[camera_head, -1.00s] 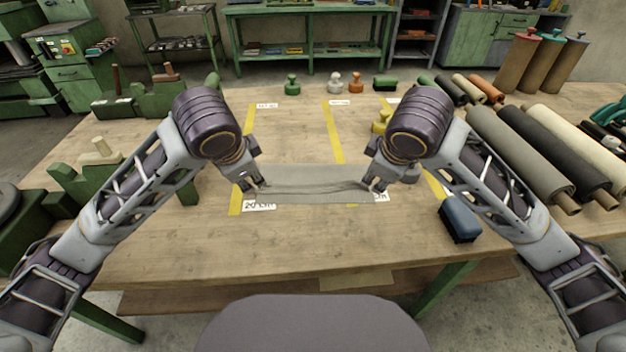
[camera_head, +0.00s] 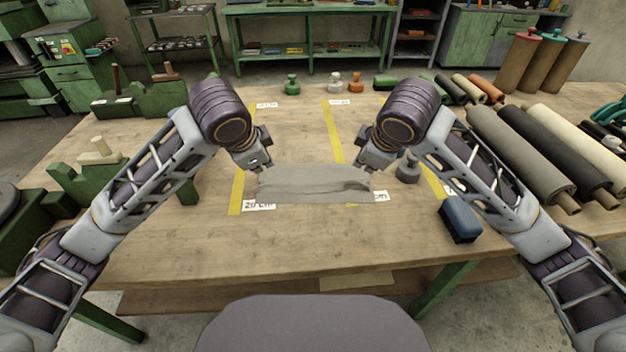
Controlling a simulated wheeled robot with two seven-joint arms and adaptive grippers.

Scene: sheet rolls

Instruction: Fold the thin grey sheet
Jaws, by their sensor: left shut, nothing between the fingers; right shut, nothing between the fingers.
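The thin grey sheet (camera_head: 312,184) lies on the wooden table between the yellow tape lines, wider than it is deep. It is rumpled, with a raised crease or lifted layer toward its right side; I cannot tell how its layers lie. My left gripper (camera_head: 262,168) is shut at the sheet's far left corner, with nothing visible between its fingers. My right gripper (camera_head: 366,168) is shut and empty at the far right corner. I cannot tell whether either fingertip touches the sheet.
A grey weight (camera_head: 408,168) stands right of my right gripper, and a blue block (camera_head: 460,220) lies nearer the front. Large sheet rolls (camera_head: 520,155) fill the right side. Green wooden stands (camera_head: 85,185) are at left. The table's front (camera_head: 300,245) is clear.

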